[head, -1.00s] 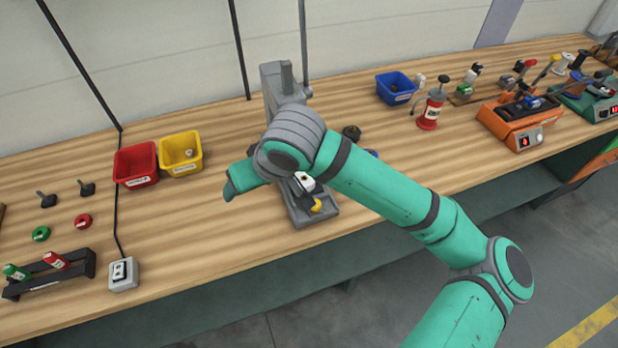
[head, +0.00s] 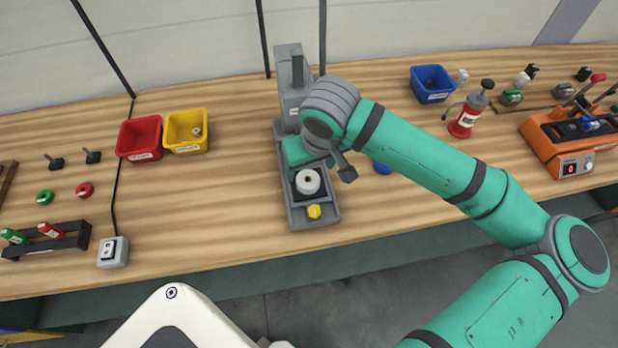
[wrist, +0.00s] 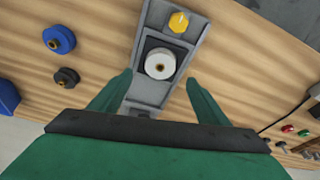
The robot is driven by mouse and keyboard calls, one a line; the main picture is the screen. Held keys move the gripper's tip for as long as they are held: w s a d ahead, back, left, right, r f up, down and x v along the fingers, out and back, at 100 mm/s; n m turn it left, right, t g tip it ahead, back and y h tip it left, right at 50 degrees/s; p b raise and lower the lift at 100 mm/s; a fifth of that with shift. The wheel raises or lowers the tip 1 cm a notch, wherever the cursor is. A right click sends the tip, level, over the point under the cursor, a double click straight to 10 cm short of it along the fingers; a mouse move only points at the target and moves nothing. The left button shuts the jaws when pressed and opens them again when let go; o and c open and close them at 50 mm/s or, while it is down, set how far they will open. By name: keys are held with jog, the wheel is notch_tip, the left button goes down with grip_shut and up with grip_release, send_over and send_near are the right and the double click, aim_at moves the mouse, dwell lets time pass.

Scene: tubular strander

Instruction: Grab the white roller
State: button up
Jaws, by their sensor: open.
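The white roller (head: 308,181) is a short round cylinder with a brownish centre hole. It sits on the dark seat of a grey stand (head: 318,218), behind a yellow knob (head: 314,211). In the wrist view the roller (wrist: 160,63) shows from above, at upper centre. My gripper (wrist: 158,82) is open and empty, its two teal fingers spread to either side of the stand. The roller appears just beyond the fingertips, between their lines, with no visible contact. In the head view my wrist hides most of the gripper, over the stand behind the roller.
The stand's grey column (head: 290,85) rises close behind my wrist. A blue ring (wrist: 59,40) and a black ring (wrist: 67,77) lie beside the stand. Red (head: 139,140) and yellow (head: 186,131) bins stand left. The table between bins and stand is clear.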

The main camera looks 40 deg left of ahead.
aim_at(308, 179)
jog(key=shift+x, duration=3.35)
jog(key=shift+d, duration=0.1)
jog(key=shift+c, duration=0.2)
jog(key=shift+r, duration=0.1)
jog(key=c, duration=1.7)
